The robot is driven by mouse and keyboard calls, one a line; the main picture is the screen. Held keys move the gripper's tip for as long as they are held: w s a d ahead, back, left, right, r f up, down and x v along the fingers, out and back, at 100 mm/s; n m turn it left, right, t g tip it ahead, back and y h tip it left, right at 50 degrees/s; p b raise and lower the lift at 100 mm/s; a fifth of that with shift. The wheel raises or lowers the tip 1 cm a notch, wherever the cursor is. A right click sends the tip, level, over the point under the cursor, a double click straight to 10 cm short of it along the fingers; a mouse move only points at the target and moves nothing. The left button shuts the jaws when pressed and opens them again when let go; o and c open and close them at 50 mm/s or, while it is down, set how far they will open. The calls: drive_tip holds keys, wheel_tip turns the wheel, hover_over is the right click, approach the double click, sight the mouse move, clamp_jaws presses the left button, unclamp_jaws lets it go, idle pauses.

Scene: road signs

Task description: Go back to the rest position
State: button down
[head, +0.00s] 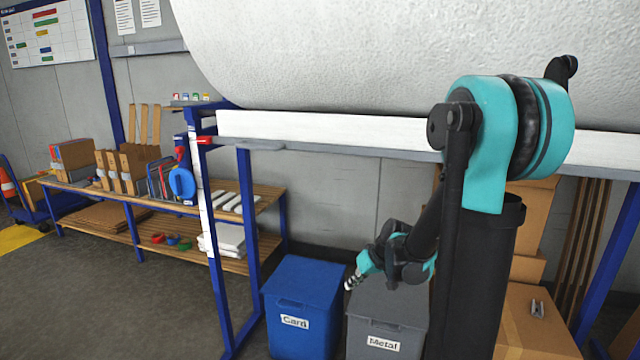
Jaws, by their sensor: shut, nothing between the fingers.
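My arm stands at the right of the head view, folded down in front of a rack. My gripper (352,281) hangs at the lower middle, pointing down and left. It is shut and holds nothing. In the picture it lies over the top edge of the grey bin labelled Metal (386,318), near the blue bin labelled Card (302,300). I cannot tell how far above or in front of the bins it is.
A large white roll (400,55) lies across the blue rack (247,230). A wooden workbench (265,200) with boxes and tools stands at the left. Cardboard boxes (530,315) stack at the right. The grey floor (110,300) is clear at lower left.

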drive_tip(key=s+d+f+m+h, duration=0.1)
drive_tip(key=s+d, duration=0.3)
drive_tip(key=s, duration=0.5)
drive_tip(key=s+d+m+h, duration=0.3)
drive_tip(key=s+d, duration=0.2)
drive_tip(key=s, duration=0.5)
drive_tip(key=shift+d+f+m+h, duration=0.2)
drive_tip(key=shift+f+m+h, duration=0.1)
drive_tip(key=shift+f+h, duration=0.1)
drive_tip(key=shift+s, duration=0.1)
